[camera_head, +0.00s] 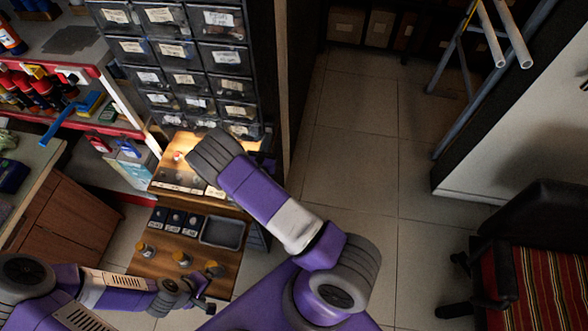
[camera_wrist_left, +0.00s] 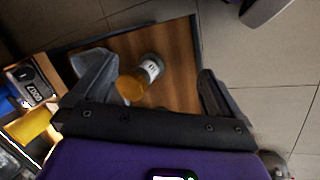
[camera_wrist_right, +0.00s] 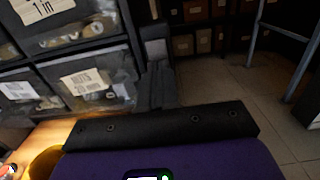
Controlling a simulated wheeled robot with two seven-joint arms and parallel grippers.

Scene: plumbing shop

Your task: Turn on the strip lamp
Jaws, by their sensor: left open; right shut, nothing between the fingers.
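I cannot make out the strip lamp itself in any view. A warm glow lies on the wooden shelf (camera_head: 165,178) below the drawer cabinet, and a small red-topped item (camera_head: 178,156) stands in it. The glow also shows at the lower left of the right wrist view. My right arm reaches up to the cabinet's lower right corner. Its gripper (camera_wrist_right: 156,85) is shut and empty, beside the labelled drawers; the wrist mostly hides it in the head view.
The drawer cabinet (camera_head: 183,78) stands at the back. The lower board (camera_head: 205,255) holds a grey tray (camera_head: 222,233), several dark boxes and amber jars (camera_head: 181,259). One amber jar (camera_wrist_left: 132,84) lies between my left fingers' view. Tiled floor (camera_head: 355,170) is free at right; a chair (camera_head: 540,240) stands lower right.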

